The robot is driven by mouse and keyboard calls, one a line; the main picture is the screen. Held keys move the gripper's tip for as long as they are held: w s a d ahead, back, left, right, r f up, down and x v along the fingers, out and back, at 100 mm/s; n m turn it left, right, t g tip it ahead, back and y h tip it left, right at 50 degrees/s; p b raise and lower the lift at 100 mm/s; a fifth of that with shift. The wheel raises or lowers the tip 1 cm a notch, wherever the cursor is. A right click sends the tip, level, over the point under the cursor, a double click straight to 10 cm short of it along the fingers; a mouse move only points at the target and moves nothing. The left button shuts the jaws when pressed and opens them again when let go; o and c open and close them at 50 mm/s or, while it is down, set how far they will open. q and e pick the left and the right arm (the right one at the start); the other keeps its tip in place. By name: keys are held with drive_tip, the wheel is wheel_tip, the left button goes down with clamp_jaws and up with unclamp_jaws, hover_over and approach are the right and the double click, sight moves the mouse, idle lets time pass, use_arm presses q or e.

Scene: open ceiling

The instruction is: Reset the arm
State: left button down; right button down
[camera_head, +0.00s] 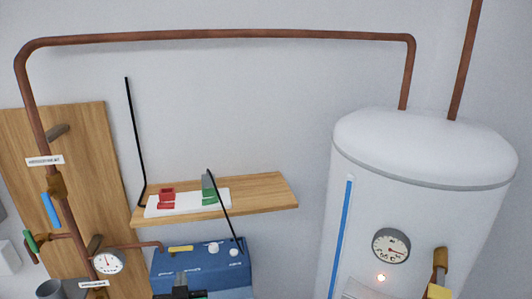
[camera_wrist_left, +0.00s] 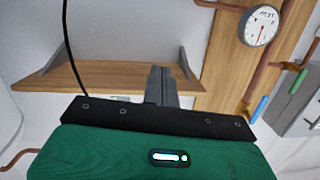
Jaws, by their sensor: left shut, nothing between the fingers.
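My left gripper (camera_head: 181,282) shows at the bottom edge of the head view, in front of the blue box. Only its tip and a dark part of its body are in the picture. In the left wrist view its grey fingers (camera_wrist_left: 161,84) are together with nothing between them. They point toward the wall and the wooden shelf (camera_wrist_left: 105,78), and touch nothing that I can make out. My right gripper is in neither view.
A wooden shelf (camera_head: 265,191) holds a white plate (camera_head: 188,207) with red and green blocks. A blue box (camera_head: 225,267) stands below. A white tank (camera_head: 420,190) fills the right.

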use_arm(q)
drive_tip(key=s+f+m+g+h, duration=0.25)
drive_tip(key=s+f+g, duration=0.35)
drive_tip(key=s+f, duration=0.5)
drive_tip(key=s+f+m+g+h, duration=0.25)
drive_tip(key=s+f+g, duration=0.45)
drive_tip(key=s, duration=0.8)
drive_tip(key=s+f+b+x, duration=0.1)
drive_tip(key=s+x, duration=0.2)
drive_tip(key=x, duration=0.8)
drive_tip(key=s+d+b+x, duration=0.1)
drive_tip(key=s+x, duration=0.1)
drive_tip(key=x, duration=0.9)
drive_tip(key=s+f+b+x, duration=0.1)
drive_tip(key=s+x, duration=0.2)
drive_tip(key=x, duration=0.8)
drive_tip(key=s+a+f+g+b, duration=0.1)
drive_tip(key=s+a+f, duration=0.3)
drive_tip(key=s+f, duration=1.5)
wheel_tip(320, 180, down, 4)
drive_tip(key=shift+s+f+g+b, duration=0.1)
drive_tip(key=shift+s+g+b, duration=0.2)
drive_tip(key=shift+b, duration=0.6)
drive_tip(key=shift+d, duration=0.1)
